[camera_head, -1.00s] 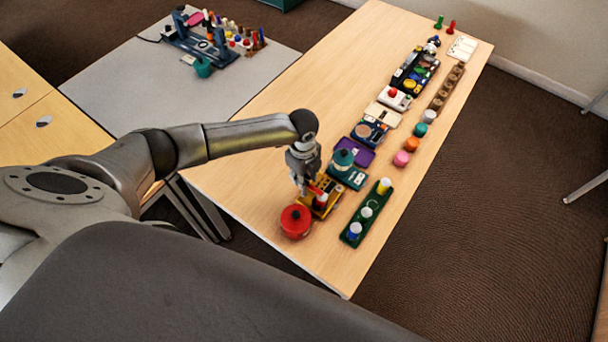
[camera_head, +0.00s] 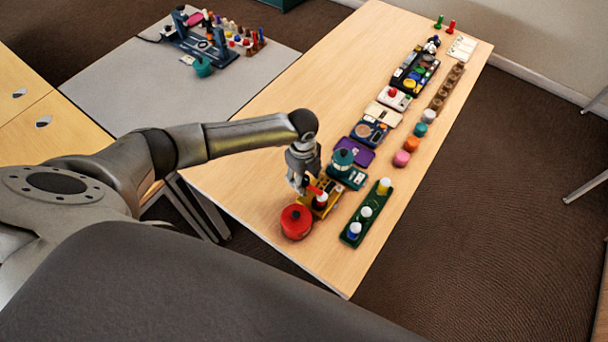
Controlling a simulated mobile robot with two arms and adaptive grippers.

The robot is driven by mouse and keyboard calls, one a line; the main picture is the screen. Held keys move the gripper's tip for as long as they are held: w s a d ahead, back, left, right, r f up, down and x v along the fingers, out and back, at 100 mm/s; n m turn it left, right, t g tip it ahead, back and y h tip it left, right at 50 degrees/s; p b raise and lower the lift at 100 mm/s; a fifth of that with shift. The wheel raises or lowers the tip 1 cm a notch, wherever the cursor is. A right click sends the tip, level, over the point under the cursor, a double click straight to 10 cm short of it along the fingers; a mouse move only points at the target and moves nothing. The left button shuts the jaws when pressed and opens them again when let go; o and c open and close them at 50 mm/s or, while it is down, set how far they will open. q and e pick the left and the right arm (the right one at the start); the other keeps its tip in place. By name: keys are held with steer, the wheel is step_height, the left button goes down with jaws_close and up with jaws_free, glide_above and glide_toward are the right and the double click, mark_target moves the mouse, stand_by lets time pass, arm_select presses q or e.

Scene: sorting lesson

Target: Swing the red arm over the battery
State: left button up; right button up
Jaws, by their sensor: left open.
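The red arm (camera_head: 314,190) is a short red bar on a yellow board (camera_head: 329,208) near the front end of the wooden table. A small red and white piece (camera_head: 321,200) stands on the same board, close to the bar. I cannot tell which part is the battery at this size. My left gripper (camera_head: 301,189) is open, pointing down just left of the red arm. I cannot tell whether a finger touches it. The gripper hides the board's far left corner. My right gripper does not show.
A red lidded pot (camera_head: 296,222) stands just in front of the yellow board. A teal knobbed piece (camera_head: 343,160) stands close behind it. A green strip with pegs (camera_head: 365,213) lies to the right. Bare wood (camera_head: 250,190) is free to the left.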

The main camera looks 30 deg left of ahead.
arm_select(q)
step_height(320, 180, up, 12)
steer(key=shift+s, duration=0.15)
stand_by(0.4)
stand_by(0.4)
